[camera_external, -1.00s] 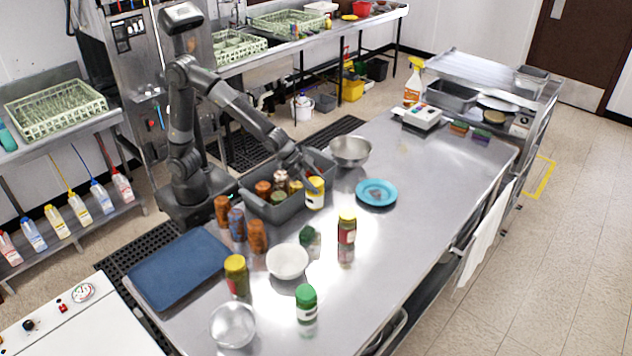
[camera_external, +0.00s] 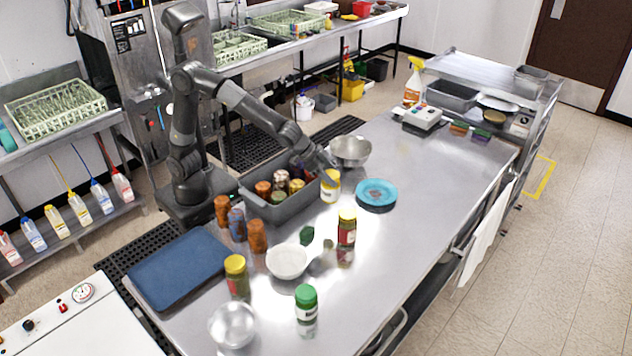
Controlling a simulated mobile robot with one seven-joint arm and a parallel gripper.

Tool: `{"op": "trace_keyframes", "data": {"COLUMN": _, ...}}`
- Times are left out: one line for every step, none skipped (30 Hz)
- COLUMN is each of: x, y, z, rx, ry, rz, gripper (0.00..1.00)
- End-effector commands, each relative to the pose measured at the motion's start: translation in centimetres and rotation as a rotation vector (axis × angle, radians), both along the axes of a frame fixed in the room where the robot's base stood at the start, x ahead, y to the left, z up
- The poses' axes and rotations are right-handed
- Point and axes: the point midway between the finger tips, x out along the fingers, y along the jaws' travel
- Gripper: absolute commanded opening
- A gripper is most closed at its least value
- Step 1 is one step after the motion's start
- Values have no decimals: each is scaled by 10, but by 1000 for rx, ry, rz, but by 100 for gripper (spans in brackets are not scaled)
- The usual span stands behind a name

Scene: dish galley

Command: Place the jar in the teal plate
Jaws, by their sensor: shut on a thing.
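A jar with a yellow lid and a pale label (camera_external: 331,189) is in my gripper (camera_external: 330,175), close to the right end of the grey bin. The gripper is shut on its upper part, and the fingers are partly hidden by the wrist. The jar looks upright; I cannot tell how far its base is above the table. The teal plate (camera_external: 376,188) lies flat on the steel table, a short way right of the jar and apart from it. No jar stands on the plate.
The grey bin (camera_external: 283,210) holds several jars. A steel bowl (camera_external: 350,148) stands behind the held jar. A yellow-lidded jar (camera_external: 346,228), a white bowl (camera_external: 288,259) and a green-lidded jar (camera_external: 306,302) stand nearer. The table right of the plate is clear.

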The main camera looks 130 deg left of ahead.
Motion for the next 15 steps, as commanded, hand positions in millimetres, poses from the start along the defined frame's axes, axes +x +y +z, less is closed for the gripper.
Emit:
{"op": "trace_keyframes", "data": {"x": 11, "y": 21, "z": 0, "rx": 2, "ry": 0, "rz": 35, "gripper": 0}}
{"op": "trace_keyframes", "data": {"x": 16, "y": 31, "z": 1, "rx": 2, "ry": -1, "rz": 55, "gripper": 0}}
{"op": "trace_keyframes", "data": {"x": 22, "y": 46, "z": 1, "rx": 2, "ry": 1, "rz": 81, "gripper": 0}}
{"op": "trace_keyframes", "data": {"x": 26, "y": 56, "z": 1, "rx": 2, "ry": 0, "rz": 100, "gripper": 0}}
{"op": "trace_keyframes", "data": {"x": 30, "y": 65, "z": 2, "rx": 3, "ry": -1, "rz": 117, "gripper": 0}}
{"op": "trace_keyframes", "data": {"x": 35, "y": 77, "z": 1, "rx": 3, "ry": -1, "rz": 139, "gripper": 0}}
{"op": "trace_keyframes", "data": {"x": 38, "y": 85, "z": 2, "rx": 4, "ry": -1, "rz": 153, "gripper": 0}}
{"op": "trace_keyframes", "data": {"x": 41, "y": 93, "z": 1, "rx": 4, "ry": -1, "rz": 167, "gripper": 0}}
{"op": "trace_keyframes", "data": {"x": 44, "y": 102, "z": 1, "rx": 5, "ry": 0, "rz": 183, "gripper": 0}}
{"op": "trace_keyframes", "data": {"x": 46, "y": 108, "z": 1, "rx": 6, "ry": -1, "rz": 194, "gripper": 0}}
{"op": "trace_keyframes", "data": {"x": 48, "y": 113, "z": 1, "rx": 7, "ry": -1, "rz": 203, "gripper": 0}}
{"op": "trace_keyframes", "data": {"x": 50, "y": 120, "z": 1, "rx": 7, "ry": -1, "rz": 214, "gripper": 0}}
{"op": "trace_keyframes", "data": {"x": 51, "y": 123, "z": 1, "rx": 8, "ry": -2, "rz": 221, "gripper": 0}}
{"op": "trace_keyframes", "data": {"x": 52, "y": 126, "z": 1, "rx": 8, "ry": -2, "rz": 227, "gripper": 0}}
{"op": "trace_keyframes", "data": {"x": 52, "y": 130, "z": 0, "rx": 7, "ry": -1, "rz": 233, "gripper": 0}}
